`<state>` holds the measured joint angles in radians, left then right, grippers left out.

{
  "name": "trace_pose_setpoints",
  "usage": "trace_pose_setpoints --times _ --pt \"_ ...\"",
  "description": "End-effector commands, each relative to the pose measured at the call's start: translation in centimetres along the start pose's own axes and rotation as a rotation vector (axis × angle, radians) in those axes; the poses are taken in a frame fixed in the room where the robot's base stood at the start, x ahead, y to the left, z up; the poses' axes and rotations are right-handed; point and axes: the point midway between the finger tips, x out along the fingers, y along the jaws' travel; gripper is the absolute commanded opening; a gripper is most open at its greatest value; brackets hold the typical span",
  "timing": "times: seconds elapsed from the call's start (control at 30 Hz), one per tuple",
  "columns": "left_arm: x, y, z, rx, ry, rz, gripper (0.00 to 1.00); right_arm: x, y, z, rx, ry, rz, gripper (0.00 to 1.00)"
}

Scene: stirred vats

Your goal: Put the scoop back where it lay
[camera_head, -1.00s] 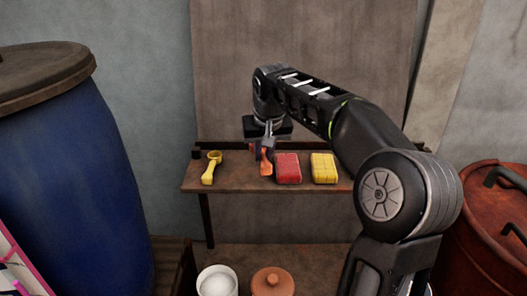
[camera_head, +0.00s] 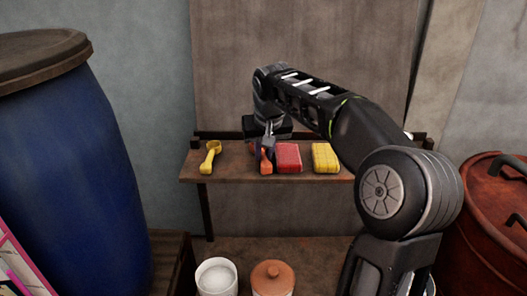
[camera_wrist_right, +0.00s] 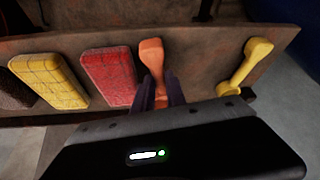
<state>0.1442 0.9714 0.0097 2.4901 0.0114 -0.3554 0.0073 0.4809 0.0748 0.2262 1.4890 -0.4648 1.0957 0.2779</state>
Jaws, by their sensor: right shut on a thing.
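An orange scoop (camera_head: 265,166) is between the fingers of my right gripper (camera_head: 266,146), which is shut on it. The scoop is at the shelf (camera_head: 232,166), just left of a red block (camera_head: 289,158). In the right wrist view the orange scoop (camera_wrist_right: 152,58) shows beyond the two fingers (camera_wrist_right: 160,92), over the shelf board. I cannot tell whether it touches the board. A yellow scoop (camera_head: 210,157) lies on the shelf further left, clear of the gripper. My left gripper is not in view.
A yellow block (camera_head: 325,158) lies right of the red block. Bare board lies between the two scoops. A white tub (camera_head: 216,279) and an orange lidded pot (camera_head: 272,278) stand below. A blue barrel (camera_head: 70,160) is at left, a red drum (camera_head: 487,230) at right.

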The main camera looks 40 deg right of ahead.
Motion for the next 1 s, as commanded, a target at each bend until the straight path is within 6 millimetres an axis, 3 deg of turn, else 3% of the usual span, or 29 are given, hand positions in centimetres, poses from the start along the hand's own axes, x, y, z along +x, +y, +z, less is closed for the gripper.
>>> trace_pose_setpoints --times 0.63,0.67,0.93,1.0 --pt "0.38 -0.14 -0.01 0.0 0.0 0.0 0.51 0.5 -0.02 0.22 0.0 0.0 0.0 0.0" --pt "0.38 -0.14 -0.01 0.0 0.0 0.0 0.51 0.5 -0.02 0.22 0.0 0.0 0.0 0.18" --pt "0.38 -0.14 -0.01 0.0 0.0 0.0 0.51 0.5 -0.01 0.22 0.0 0.0 0.0 0.4" --pt "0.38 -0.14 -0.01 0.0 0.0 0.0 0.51 0.5 -0.01 0.22 0.0 0.0 0.0 0.42"
